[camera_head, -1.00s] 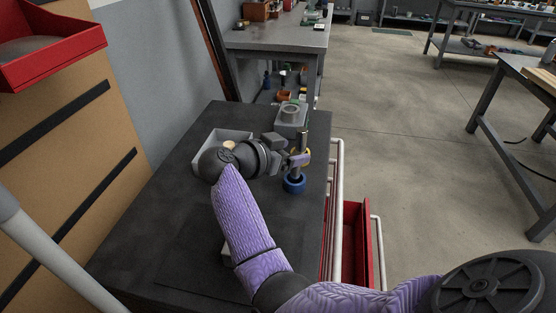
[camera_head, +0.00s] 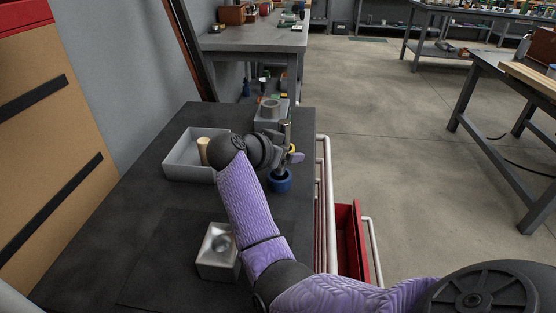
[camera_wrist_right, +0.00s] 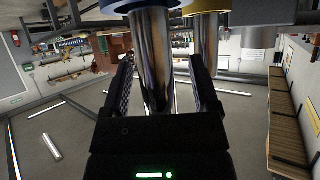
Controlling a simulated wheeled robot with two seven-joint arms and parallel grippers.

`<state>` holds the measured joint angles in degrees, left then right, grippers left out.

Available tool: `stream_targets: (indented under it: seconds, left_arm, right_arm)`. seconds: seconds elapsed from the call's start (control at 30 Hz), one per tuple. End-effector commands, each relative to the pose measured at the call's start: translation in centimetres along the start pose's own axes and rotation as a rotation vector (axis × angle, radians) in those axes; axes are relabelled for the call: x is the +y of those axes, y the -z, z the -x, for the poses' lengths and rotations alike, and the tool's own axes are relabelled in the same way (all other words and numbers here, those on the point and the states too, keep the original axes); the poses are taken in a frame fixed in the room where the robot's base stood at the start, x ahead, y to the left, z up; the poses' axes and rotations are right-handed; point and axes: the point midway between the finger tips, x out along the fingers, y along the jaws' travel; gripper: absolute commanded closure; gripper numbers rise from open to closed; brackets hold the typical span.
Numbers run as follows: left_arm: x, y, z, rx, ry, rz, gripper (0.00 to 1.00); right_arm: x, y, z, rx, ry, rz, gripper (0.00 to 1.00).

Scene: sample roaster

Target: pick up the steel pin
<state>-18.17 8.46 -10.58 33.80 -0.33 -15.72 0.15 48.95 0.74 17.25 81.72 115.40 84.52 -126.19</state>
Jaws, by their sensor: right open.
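The steel pin (camera_head: 285,131) stands upright at the right edge of the dark cabinet top, above a blue round base (camera_head: 280,182). My right gripper (camera_head: 291,157) is at the pin, partly hiding it. In the right wrist view, the shiny pin (camera_wrist_right: 153,62) stands between the two fingers of my open right gripper (camera_wrist_right: 160,95), its blue collar at the top of the picture. I cannot tell whether a finger touches it. A second shiny post (camera_wrist_right: 206,48) with a yellow collar stands behind. My left gripper is not in view.
A grey tray (camera_head: 178,172) with a tan cylinder (camera_head: 203,151) lies left of my wrist. A grey block (camera_head: 268,116) with a ring stands behind the pin. A silvery box (camera_head: 216,262) sits nearer. A red drawer (camera_head: 347,240) stands open at right.

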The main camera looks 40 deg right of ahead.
Motion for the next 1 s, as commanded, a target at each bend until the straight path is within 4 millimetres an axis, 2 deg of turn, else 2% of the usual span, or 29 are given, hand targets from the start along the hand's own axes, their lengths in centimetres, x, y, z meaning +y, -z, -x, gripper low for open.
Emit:
stream_targets:
  seconds: [0.03,0.07,0.4,0.87,1.0]
  left_arm:
    - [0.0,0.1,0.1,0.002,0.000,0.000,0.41]
    - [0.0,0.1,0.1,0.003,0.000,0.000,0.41]
    - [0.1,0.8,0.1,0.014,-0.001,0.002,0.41]
    - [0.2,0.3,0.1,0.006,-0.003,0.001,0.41]
    - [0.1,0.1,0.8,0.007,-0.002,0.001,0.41]
  right_arm:
    - [0.0,0.1,0.1,0.000,0.000,-0.001,0.23]
    - [0.0,0.1,0.1,0.000,0.000,-0.001,0.27]
    - [0.0,0.0,0.1,0.000,0.000,0.000,0.99]
    - [0.0,0.1,0.1,0.001,0.000,-0.001,1.00]
    - [0.0,1.1,0.6,0.001,0.001,-0.003,1.00]
